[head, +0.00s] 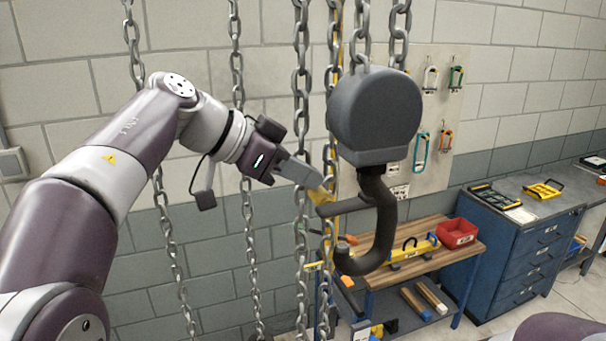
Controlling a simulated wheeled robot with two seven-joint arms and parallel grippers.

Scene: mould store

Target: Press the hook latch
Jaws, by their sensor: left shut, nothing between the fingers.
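A large dark grey hook block (374,115) hangs from chains right of centre. Its hook (384,235) curves down and to the left below it. The hook latch (343,206) is a dark bar reaching left from the hook's shank, above the hook's upturned tip. My left gripper (321,194) comes in from the left, shut and empty, with its yellowish fingertips at the latch's left end. I cannot tell whether they touch the latch or are just in front of it. My right gripper is not in view.
Several chains (239,110) hang left of the hook and around my left gripper. Behind are a wooden-topped bench (432,262) with a red bin (457,233), a blue drawer cabinet (522,262), and a pegboard (437,150) with carabiners on the block wall.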

